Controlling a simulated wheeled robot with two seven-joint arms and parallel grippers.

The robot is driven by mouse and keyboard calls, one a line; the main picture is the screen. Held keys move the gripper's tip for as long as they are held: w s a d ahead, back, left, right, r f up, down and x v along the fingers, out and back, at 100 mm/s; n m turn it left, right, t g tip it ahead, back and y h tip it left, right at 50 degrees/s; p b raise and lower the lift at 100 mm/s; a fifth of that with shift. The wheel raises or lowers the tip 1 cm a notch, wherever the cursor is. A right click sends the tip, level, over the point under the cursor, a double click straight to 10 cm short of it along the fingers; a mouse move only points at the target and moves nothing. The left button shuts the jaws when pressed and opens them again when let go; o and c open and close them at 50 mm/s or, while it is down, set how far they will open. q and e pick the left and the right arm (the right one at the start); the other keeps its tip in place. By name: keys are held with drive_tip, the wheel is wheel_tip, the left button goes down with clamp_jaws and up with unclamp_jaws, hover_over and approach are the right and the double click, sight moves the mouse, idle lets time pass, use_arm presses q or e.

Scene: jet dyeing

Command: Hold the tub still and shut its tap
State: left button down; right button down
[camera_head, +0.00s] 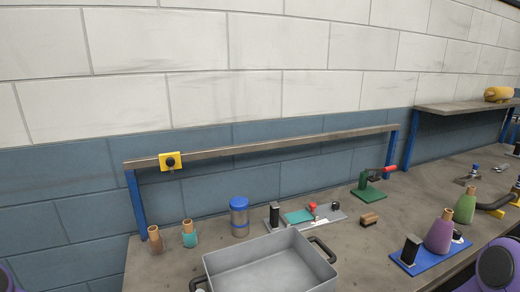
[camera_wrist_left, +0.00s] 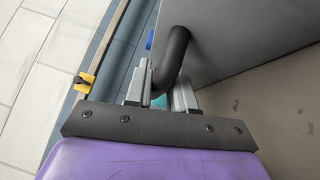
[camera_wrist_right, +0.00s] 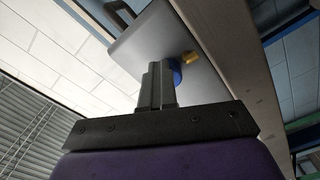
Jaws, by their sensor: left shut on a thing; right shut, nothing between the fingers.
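The grey metal tub (camera_head: 262,258) stands at the front of the bench, open at the top, its lower part cut off in the head view. My left gripper (camera_wrist_left: 160,84) is shut on the tub's black left handle (camera_wrist_left: 175,52), beside the grey tub wall (camera_wrist_left: 245,40). The right wrist view shows the tub wall (camera_wrist_right: 152,42) with a tap, which has a brass part (camera_wrist_right: 189,57) and a blue part (camera_wrist_right: 175,74). My right gripper (camera_wrist_right: 157,68) is shut and empty, its tips close beside the blue part. I cannot tell whether they touch.
Behind the tub stand a blue-lidded jar (camera_head: 240,215), two small bottles (camera_head: 189,234) and a plate with small fittings (camera_head: 305,215). A green clamp (camera_head: 369,190) and a blue tray with a purple flask (camera_head: 440,232) lie right. A rail (camera_head: 260,146) runs behind.

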drive_tip(key=shift+s+a, duration=0.1)
drive_tip(key=shift+a, duration=0.2)
drive_tip(key=shift+s+f, duration=0.1)
drive_tip(key=shift+f, duration=0.3)
idle(0.5)
drive_tip(key=shift+a+f, duration=0.2)
drive_tip(key=shift+a, duration=0.05)
drive_tip(key=shift+f, duration=0.1)
drive_tip(key=shift+d+f, duration=0.25)
drive_tip(key=v, duration=0.6)
idle(0.4)
